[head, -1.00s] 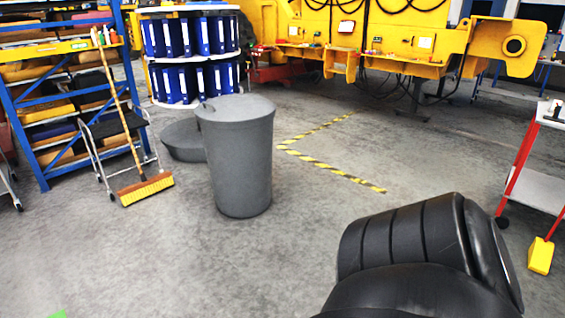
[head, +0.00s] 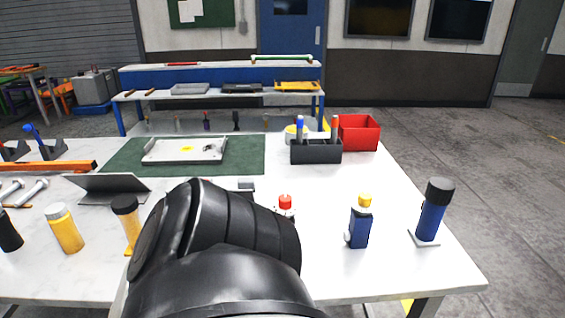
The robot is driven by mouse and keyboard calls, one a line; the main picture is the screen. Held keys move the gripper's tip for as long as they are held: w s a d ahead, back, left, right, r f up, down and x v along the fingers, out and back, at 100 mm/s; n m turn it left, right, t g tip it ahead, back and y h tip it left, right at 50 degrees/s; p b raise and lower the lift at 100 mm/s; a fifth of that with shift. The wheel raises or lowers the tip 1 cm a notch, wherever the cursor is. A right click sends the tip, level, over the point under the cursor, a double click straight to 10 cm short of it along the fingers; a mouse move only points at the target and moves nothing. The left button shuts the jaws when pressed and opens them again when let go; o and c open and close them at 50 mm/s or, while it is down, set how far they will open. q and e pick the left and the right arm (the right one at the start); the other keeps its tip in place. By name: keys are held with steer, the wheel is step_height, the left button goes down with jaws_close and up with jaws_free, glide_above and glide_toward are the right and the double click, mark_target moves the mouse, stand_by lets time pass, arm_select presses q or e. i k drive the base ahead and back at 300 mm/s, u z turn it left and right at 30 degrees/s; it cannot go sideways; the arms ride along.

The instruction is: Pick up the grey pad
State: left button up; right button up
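I cannot tell for certain which thing is the grey pad. A small dark grey block (head: 246,184) lies on the white table (head: 400,267) just behind my black arm link, which partly hides it. A flat light grey tray-like piece (head: 190,89) lies on the blue bench at the back. A pale plate (head: 185,151) with a yellow mark lies on a dark green mat (head: 250,156). Neither of my grippers shows; only a bent arm link covers the table's front middle.
A dark organiser (head: 316,152) and a red bin (head: 358,133) stand at the back right of the table. A blue bottle (head: 360,222), a black-capped blue bottle (head: 434,212) and yellow bottles (head: 64,229) stand near the front. Open floor lies to the right.

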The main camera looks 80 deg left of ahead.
mark_target(242, 182)
steer(key=u, duration=2.15)
